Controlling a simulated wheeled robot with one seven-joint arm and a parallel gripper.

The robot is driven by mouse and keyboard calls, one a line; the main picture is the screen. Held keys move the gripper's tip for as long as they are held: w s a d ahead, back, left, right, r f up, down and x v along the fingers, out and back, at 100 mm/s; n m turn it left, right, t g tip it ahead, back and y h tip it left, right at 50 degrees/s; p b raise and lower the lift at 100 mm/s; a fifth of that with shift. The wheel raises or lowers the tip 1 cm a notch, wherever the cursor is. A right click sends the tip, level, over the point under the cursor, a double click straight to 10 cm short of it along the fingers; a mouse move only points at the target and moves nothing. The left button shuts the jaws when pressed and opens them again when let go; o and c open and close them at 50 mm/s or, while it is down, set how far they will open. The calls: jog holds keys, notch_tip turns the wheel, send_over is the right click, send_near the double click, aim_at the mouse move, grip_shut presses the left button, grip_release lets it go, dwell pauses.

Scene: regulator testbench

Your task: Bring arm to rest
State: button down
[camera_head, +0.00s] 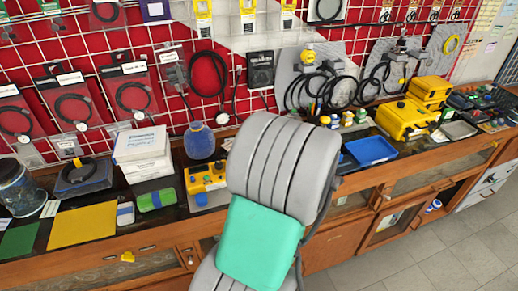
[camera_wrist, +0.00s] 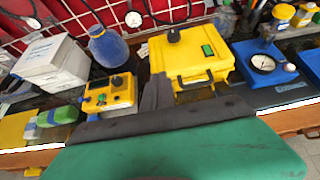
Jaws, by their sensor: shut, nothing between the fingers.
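My grey and green arm (camera_head: 270,190) is raised in front of the bench in the head view, covering the middle of it. My gripper (camera_wrist: 157,88) shows in the wrist view as dark fingers closed together, with nothing between them. It points toward the bench, in front of a yellow case (camera_wrist: 190,62) with a black knob and a green switch. I cannot tell the gap to the case. In the head view the gripper is hidden behind the arm.
The wooden bench (camera_head: 80,254) holds a yellow control box (camera_head: 206,177), a blue bottle (camera_head: 199,141), white boxes (camera_head: 142,150), a blue tray (camera_head: 371,150) and yellow cases (camera_head: 403,119). Cables hang on the red grid wall behind. The grey floor (camera_head: 440,250) at right is clear.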

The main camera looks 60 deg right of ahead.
jog(key=w+a+n+y+b, duration=0.1)
jog(key=w+a+n+y, duration=0.1)
jog(key=w+a+n, duration=0.4)
jog(key=w+a+r+n+g+y+b, duration=0.1)
jog(key=w+a+n, duration=0.1)
jog(key=a+n, duration=0.65)
jog(key=w+a+n+y, duration=0.2)
jog(key=w+a+n, duration=0.35)
jog(key=a, duration=0.35)
jog(key=s+a+r+n+g+y+b, duration=0.1)
jog(key=s+a+n, duration=0.3)
jog(key=a+n, duration=0.7)
jog(key=s+a+r+n+g+y+b, duration=0.1)
jog(key=s+a+n, duration=0.4)
jog(key=a+n, duration=0.6)
jog(key=shift+s+r+n+g, duration=0.2)
jog(key=shift+n+g, duration=0.5)
jog(key=shift+g, duration=0.1)
